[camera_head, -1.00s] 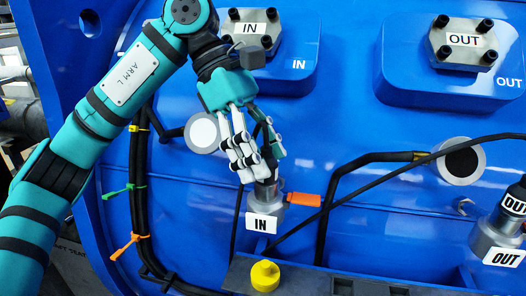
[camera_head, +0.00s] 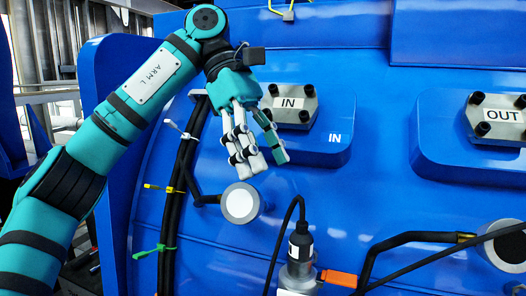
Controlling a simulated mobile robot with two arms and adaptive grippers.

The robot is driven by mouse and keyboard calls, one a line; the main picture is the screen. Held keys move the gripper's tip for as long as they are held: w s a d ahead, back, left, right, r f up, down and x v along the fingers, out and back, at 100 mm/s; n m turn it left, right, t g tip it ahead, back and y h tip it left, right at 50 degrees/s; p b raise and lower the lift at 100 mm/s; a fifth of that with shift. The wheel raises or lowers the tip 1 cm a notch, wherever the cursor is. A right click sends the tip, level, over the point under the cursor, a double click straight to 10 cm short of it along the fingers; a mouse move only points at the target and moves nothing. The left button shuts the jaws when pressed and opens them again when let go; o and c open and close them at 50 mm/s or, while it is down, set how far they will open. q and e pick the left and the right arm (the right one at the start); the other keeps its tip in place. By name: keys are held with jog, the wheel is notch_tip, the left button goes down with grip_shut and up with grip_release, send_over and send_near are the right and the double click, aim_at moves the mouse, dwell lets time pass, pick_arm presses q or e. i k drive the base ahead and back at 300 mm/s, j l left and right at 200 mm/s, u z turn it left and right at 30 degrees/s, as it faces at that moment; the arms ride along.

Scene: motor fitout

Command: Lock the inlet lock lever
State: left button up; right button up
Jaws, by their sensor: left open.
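My right gripper is not in view.
A round white-faced port (camera_head: 240,203) sits below my left gripper, with dark cables (camera_head: 183,170) running down to its left. An OUT block (camera_head: 496,115) is at the upper right. A black pipe and thin cable cross the lower right. The panel between is clear.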

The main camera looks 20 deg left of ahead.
aim_at(336, 277)
jog(key=k, duration=1.5)
